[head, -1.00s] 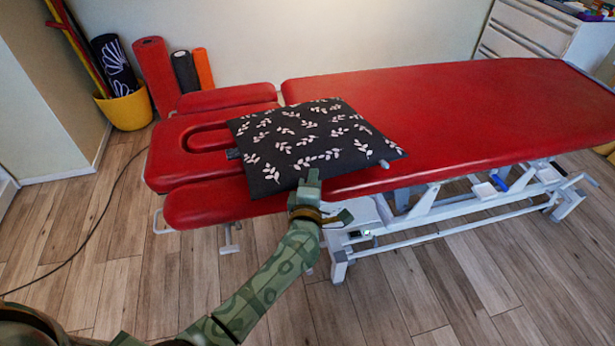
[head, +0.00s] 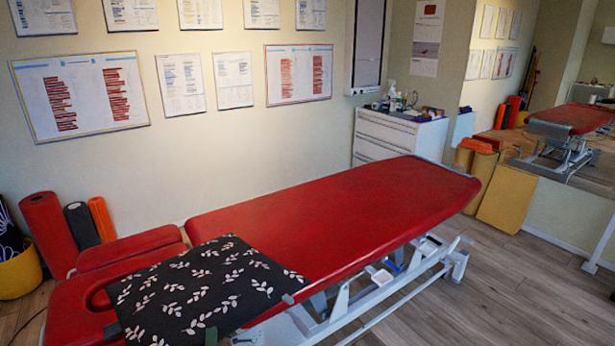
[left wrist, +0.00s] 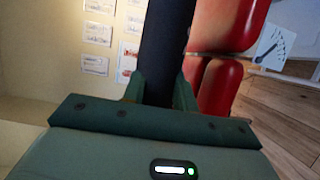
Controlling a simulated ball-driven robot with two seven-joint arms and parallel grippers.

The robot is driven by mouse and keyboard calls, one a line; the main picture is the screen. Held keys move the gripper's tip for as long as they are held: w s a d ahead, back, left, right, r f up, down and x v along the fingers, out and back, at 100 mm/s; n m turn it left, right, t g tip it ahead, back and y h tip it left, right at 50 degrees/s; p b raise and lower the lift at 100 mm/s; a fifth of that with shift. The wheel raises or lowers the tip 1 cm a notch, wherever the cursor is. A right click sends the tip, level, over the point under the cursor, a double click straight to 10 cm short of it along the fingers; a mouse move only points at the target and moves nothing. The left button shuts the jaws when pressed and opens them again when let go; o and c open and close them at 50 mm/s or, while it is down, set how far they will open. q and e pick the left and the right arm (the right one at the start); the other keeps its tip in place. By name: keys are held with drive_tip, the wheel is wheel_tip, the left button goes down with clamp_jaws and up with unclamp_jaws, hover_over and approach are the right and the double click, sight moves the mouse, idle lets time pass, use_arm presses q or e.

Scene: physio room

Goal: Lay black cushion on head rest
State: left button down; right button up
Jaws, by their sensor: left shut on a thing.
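The black cushion (head: 205,292) with white leaf prints lies flat over the join between the red head rest (head: 72,312) and the main bed, in the head view. It covers part of the head rest's face slot. I cannot tell whether it rests fully on the padding. My left gripper (left wrist: 160,88) is shut on the cushion's near edge; in the left wrist view the dark cushion (left wrist: 165,45) stands between its fingers. My right gripper is not in view.
The red treatment bed (head: 350,220) extends to the right, clear beyond the cushion. Foam rollers (head: 50,228) and a yellow bin (head: 20,272) stand by the wall at left. A white drawer unit (head: 395,138) stands behind the bed, with a mirror at right.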

use_arm(q)
drive_tip(key=s+r+m+h, duration=0.2)
drive_tip(key=s+r+h, duration=0.2)
drive_tip(key=s+r, duration=0.7)
drive_tip(key=s+a, duration=0.1)
drive_tip(key=s, duration=0.4)
drive_tip(key=shift+r+m+t, duration=0.2)
drive_tip(key=shift+m+t, duration=0.1)
drive_tip(key=shift+m, duration=0.1)
drive_tip(key=shift+s+d, duration=0.1)
idle(0.8)
